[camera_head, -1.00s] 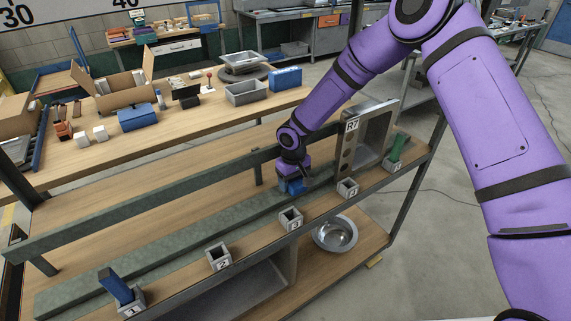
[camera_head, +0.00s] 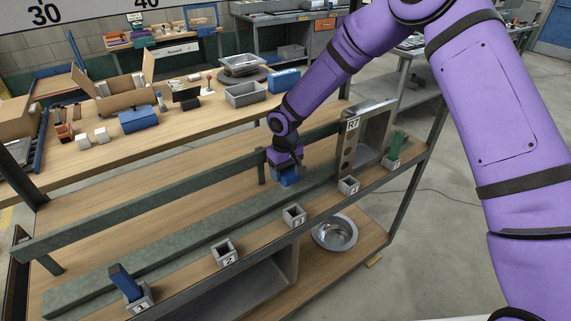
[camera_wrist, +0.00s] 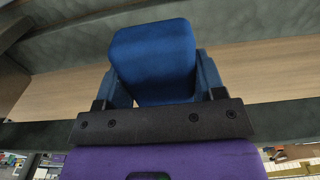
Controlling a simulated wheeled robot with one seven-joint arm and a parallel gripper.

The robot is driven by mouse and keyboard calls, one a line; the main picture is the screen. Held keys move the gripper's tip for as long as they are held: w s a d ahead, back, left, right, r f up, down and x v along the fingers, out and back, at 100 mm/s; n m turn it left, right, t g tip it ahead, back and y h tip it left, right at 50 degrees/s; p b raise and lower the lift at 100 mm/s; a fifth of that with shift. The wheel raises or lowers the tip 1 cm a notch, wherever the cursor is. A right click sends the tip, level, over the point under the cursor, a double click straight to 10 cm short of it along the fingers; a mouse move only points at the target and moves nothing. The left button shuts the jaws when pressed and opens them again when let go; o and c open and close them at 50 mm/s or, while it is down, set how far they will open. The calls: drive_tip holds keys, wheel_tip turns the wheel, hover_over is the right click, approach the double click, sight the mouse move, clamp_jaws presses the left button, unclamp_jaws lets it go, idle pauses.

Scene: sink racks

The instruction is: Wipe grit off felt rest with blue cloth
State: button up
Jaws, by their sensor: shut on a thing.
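My gripper (camera_head: 287,172) is shut on a blue padded block, which I take to be the blue cloth (camera_wrist: 153,62). In the wrist view it stands out between the two blue fingers, over bare wood, with its far end overlapping a grey-green band. The felt rest (camera_head: 165,258) looks like the long green strip along the shelf; the gripper is near its right end, toward its back edge. I cannot tell whether the cloth touches it. No grit can be made out at this size. Another dark blue block (camera_head: 124,281) stands tilted in holder 1.
Along the front edge stand numbered holders; holder 2 (camera_head: 224,254) and holder 3 (camera_head: 294,216) look empty. A green block (camera_head: 397,144) stands in the rightmost one. A green rail (camera_head: 130,200) runs behind the strip. The grey R7 frame (camera_head: 375,135) stands close right of my gripper.

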drive_tip(key=shift+r, duration=1.35)
